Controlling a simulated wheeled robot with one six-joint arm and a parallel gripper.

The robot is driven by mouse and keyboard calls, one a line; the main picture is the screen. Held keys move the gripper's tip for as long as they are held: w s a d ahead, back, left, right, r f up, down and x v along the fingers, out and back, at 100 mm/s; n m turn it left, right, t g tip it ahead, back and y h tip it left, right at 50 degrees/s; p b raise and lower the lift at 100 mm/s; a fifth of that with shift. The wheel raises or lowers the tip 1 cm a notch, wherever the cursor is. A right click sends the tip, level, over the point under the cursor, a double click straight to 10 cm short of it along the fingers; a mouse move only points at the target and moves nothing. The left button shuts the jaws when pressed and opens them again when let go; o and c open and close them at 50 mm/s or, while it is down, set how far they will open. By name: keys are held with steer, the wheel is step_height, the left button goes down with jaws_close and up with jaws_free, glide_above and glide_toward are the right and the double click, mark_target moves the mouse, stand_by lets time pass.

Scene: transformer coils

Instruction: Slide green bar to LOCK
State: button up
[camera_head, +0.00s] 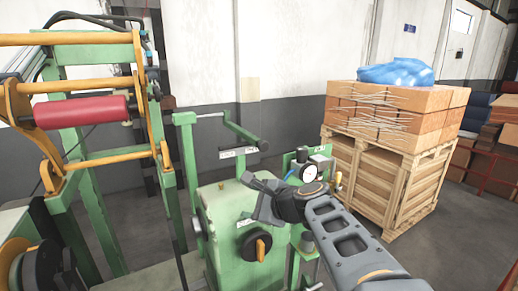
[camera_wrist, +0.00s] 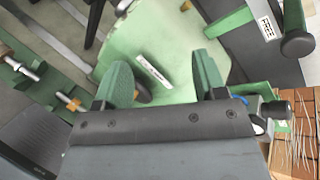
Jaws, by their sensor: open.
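A green crank-like bar (camera_head: 240,131) stands at the top of the green machine, ending in a dark green knob (camera_head: 263,146). A green arm with a knob (camera_wrist: 297,45) also shows at the upper right of the wrist view, beside a white label; I cannot tell for sure which part is the task's bar, and no LOCK text is readable. My gripper (camera_head: 250,200) is in front of the green housing (camera_head: 221,215), below the knob. In the wrist view my gripper (camera_wrist: 162,80) is open, with nothing between its fingers; the housing with a white label lies beyond them.
An orange rotary handle (camera_head: 260,246) is on the housing front. A pressure gauge (camera_head: 309,173) stands behind my wrist. A frame with a red roller (camera_head: 82,112) is at left. A wooden crate (camera_head: 385,185) with stacked boxes is at right. Floor shows between machine and crate.

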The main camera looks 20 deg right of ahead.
mark_target(265, 148)
steer(key=w+d+r+m+t+h, duration=0.25)
steer(key=d+r+m, duration=0.2)
steer(key=m, duration=0.25)
steer(key=w+d+r+m+t+h, duration=0.1)
steer(key=w+d+r+m+t, duration=0.15)
steer(key=d+m, duration=0.35)
steer(key=shift+t, duration=0.3)
steer(key=w+p, duration=0.1)
steer(key=w, duration=0.3)
steer(key=w+p, duration=0.1)
steer(key=w, duration=0.3)
steer(key=w+a, duration=0.1)
steer(key=w, duration=0.3)
steer(key=shift+w+r+p, duration=0.15)
steer(key=shift+w+p, duration=0.25)
steer(key=c, duration=1.2)
jaws_close()
